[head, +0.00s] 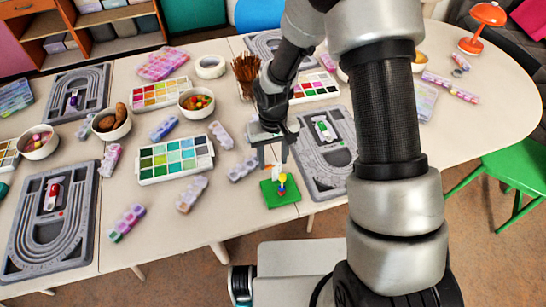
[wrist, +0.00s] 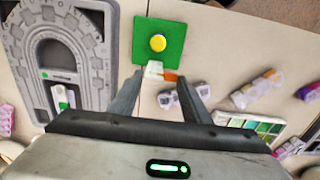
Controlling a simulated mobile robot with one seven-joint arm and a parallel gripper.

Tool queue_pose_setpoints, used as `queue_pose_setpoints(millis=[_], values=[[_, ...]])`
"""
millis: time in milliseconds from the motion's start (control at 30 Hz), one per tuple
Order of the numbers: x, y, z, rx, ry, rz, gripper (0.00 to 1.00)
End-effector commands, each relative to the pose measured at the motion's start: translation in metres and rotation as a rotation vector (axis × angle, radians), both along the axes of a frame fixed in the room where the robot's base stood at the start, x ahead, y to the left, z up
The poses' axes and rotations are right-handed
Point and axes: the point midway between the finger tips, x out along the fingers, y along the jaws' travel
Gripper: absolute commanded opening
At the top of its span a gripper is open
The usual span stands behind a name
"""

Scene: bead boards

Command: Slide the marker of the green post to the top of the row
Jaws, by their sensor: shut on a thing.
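A green square base (head: 270,199) stands near the front table edge in the head view. It carries a post with a yellow bead on top (head: 282,178) and blue below. In the wrist view the green base (wrist: 172,31) lies beyond my fingertips, with the yellow bead (wrist: 158,43) seen from above. A white-and-orange marker (wrist: 153,69) projects from the post's near side. My gripper (wrist: 160,79) is shut on this marker, one finger on each side. My gripper also shows in the head view (head: 272,160), above the green base. The post's shaft is mostly hidden.
A grey bead board with a green-and-white piece (head: 322,128) lies right of the green base. Grey boards with red (head: 53,195) and purple pieces lie left. Paint trays (head: 175,158), bowls and bead packs crowd the table. The front edge is close.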

Motion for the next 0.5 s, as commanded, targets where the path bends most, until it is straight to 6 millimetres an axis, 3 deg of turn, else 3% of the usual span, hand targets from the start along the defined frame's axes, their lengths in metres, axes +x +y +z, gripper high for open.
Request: queue_pose_setpoints(millis=[500], values=[[0.0, 0.0, -0.018, 0.0, 0.001, 0.0, 0.23]])
